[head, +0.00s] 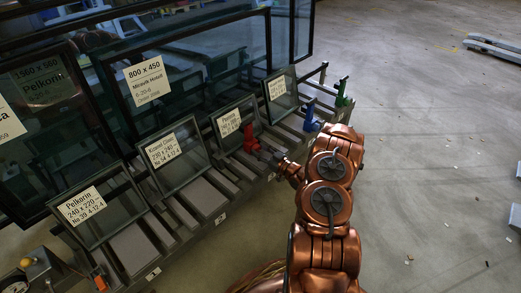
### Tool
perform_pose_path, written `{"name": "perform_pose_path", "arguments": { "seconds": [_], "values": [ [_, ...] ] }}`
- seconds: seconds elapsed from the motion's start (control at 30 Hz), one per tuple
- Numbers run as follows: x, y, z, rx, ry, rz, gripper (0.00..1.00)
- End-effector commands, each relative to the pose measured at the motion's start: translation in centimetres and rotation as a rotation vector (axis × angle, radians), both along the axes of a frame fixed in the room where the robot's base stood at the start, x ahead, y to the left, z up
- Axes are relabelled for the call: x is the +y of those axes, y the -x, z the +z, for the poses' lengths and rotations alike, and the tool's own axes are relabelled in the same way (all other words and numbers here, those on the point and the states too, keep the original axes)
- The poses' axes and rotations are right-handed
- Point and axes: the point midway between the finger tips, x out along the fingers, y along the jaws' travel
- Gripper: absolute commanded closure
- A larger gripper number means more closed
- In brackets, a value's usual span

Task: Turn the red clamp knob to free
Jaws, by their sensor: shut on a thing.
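The red clamp knob (251,139) stands at the front of the rack, at the foot of the small glass frame labelled Pannira (229,122). My gripper (267,155) is at the knob's right side, at the end of my copper-coloured arm. It is shut on the red knob. The fingertips are small and partly hidden, so their exact hold on the knob is hard to make out.
A blue knob (311,118) and a green knob (342,93) stand farther right along the rack. An orange knob (99,282) is at the lower left. Large glass frames (190,75) lean behind the small ones. The floor on the right (430,150) is mostly clear.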

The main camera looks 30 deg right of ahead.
Motion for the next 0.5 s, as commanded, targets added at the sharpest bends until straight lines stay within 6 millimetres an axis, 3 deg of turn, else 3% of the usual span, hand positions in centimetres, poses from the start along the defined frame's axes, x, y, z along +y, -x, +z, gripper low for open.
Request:
{"name": "perform_pose_path", "arguments": {
  "seconds": [0.5],
  "values": [
    [0.28, 0.08, 0.49, -0.067, 0.303, 0.002, 0.94]
  ]
}}
